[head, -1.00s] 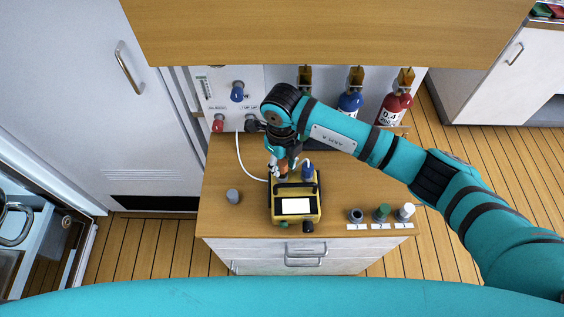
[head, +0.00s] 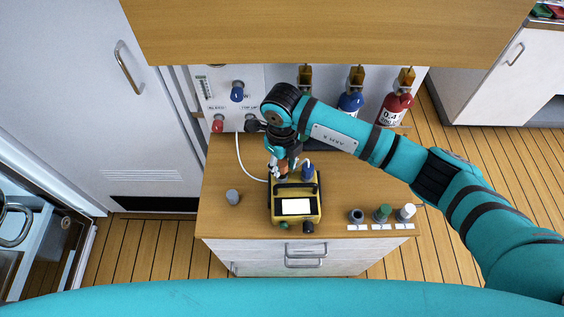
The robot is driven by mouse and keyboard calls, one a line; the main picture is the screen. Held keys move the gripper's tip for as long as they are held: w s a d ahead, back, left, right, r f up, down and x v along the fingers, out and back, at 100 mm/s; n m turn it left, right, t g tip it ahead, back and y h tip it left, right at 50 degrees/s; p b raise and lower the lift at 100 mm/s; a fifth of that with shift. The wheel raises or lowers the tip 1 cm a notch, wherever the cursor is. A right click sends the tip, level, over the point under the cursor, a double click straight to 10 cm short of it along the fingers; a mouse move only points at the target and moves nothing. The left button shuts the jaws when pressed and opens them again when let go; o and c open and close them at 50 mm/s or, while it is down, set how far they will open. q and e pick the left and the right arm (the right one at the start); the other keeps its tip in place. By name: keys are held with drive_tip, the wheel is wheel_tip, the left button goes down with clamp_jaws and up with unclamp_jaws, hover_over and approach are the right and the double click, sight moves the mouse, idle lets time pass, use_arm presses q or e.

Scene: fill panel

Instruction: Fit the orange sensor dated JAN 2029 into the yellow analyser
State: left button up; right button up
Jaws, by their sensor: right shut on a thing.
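The yellow analyser (head: 296,219) stands on the wooden counter, with a lit white screen facing up and a dark handle. My right gripper (head: 283,178) is at the analyser's back left corner, pointing down, shut on a small orange thing (head: 282,166) that shows between its fingers. The orange thing is mostly hidden; I cannot read a date on it or tell whether it is seated in the analyser. A blue-topped part (head: 308,172) stands at the analyser's back right, beside the gripper. My left gripper is not in view.
A grey cylinder (head: 232,197) stands left of the analyser. Grey (head: 356,215), green (head: 382,212) and white (head: 406,212) sensors stand by labels at the right. A white hose (head: 240,160) runs down from the panel. Blue (head: 349,105) and red (head: 394,109) bottles stand behind.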

sight(282, 163)
drive_tip(key=shift+f+b, duration=1.1)
drive_tip(key=shift+f, duration=0.25)
drive_tip(key=o, duration=1.1)
drive_tip(key=shift+r, duration=0.1)
drive_tip(key=shift+r, duration=0.2)
wheel_tip(282, 163, up, 7)
